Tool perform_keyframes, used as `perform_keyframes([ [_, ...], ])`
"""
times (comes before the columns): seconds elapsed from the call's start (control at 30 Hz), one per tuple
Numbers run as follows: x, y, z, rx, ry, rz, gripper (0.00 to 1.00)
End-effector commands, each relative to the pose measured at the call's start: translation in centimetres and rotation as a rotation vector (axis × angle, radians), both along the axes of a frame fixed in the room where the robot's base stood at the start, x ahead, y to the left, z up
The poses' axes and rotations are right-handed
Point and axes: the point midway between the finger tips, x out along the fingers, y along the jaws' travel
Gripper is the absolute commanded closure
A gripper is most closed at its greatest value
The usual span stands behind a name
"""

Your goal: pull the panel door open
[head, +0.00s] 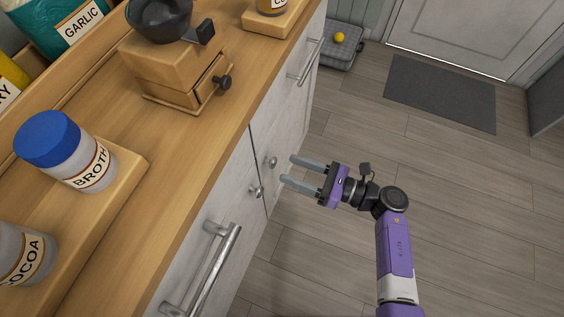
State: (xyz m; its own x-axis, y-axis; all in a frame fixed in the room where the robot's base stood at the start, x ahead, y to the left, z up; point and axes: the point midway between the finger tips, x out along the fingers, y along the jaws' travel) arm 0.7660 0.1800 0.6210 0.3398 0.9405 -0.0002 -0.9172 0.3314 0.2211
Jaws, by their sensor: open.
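The cabinet below the wooden counter has pale panel doors that look shut, with a dark seam between two of them. One panel door (287,130) has a round metal knob (270,162). The nearer door (238,190) has another round knob (257,192). I cannot tell which door the task means. My gripper (289,169) is open and empty, with its two grey fingers pointing left toward the knobs. The fingertips look a short way right of the knobs, apart from them. No knob is between the fingers.
Bar handles stick out at the near front (210,270) and far front (311,62). The wooden counter (125,215) carries jars and a grinder (170,65). The floor (450,190) right of the cabinet is clear. A grey mat (440,92) and white room door (480,30) lie beyond.

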Motion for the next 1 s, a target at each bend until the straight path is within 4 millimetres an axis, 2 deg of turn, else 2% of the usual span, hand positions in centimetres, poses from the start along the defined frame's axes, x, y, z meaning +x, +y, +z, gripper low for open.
perform_keyframes([
  [0.1, 0.6, 1.7, 0.0, -0.001, 0.0, 0.002, 0.48],
  [0.23, 1.1, 3.0, 0.0, 0.0, 0.0, 0.001, 0.48],
  [0.6, 1.3, 3.7, 0.0, 0.001, 0.001, -0.001, 0.48],
  [0.63, 1.3, 3.7, 0.0, 0.001, 0.001, -0.001, 0.5],
  [0.9, 1.3, 3.6, 0.0, 0.001, 0.001, -0.001, 1.0],
  [1.0, 1.3, 3.6, 0.0, 0.001, 0.001, -0.001, 1.0],
])
